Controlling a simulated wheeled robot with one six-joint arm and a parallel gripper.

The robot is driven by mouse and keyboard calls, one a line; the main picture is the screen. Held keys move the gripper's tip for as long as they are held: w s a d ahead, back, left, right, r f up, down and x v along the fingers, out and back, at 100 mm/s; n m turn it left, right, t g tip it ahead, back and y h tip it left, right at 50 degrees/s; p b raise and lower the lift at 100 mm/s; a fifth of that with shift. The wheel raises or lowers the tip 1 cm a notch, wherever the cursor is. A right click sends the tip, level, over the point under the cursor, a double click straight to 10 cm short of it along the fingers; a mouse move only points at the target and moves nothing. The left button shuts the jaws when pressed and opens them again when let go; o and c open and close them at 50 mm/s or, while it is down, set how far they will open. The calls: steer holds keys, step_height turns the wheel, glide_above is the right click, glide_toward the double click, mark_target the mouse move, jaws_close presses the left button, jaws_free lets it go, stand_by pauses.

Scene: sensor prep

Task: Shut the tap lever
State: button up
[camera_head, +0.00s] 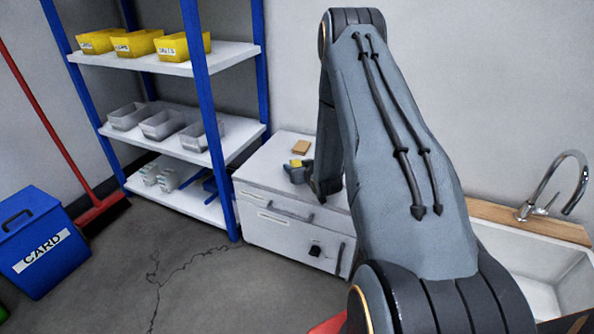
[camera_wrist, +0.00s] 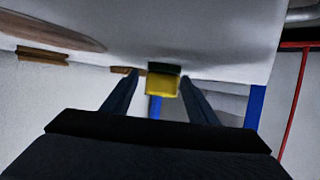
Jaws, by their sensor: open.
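The chrome tap (camera_head: 581,183) stands at the right, on the wooden ledge behind the white sink, with its spout curving over to the right. Its small lever (camera_head: 546,207) sticks out near the base; its exact setting is too small to tell. My gripper (camera_head: 298,174) is far to the left of the tap, over the white drawer cabinet. Its two fingers (camera_wrist: 160,97) are apart in the wrist view. A small yellow and dark thing (camera_wrist: 162,86) shows between or beyond them; I cannot tell if it touches them.
The white drawer cabinet (camera_head: 275,232) has a small brown block (camera_head: 301,147) on top. A blue-framed shelf (camera_head: 200,75) with yellow and grey bins stands left of it. The sink (camera_head: 520,262) is right of my arm. A blue CARD bin (camera_head: 38,240) stands far left.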

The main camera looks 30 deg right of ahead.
steer(key=shift+w, duration=0.1)
steer(key=shift+c, duration=0.3)
steer(key=c, duration=1.1)
steer(key=shift+c, duration=0.2)
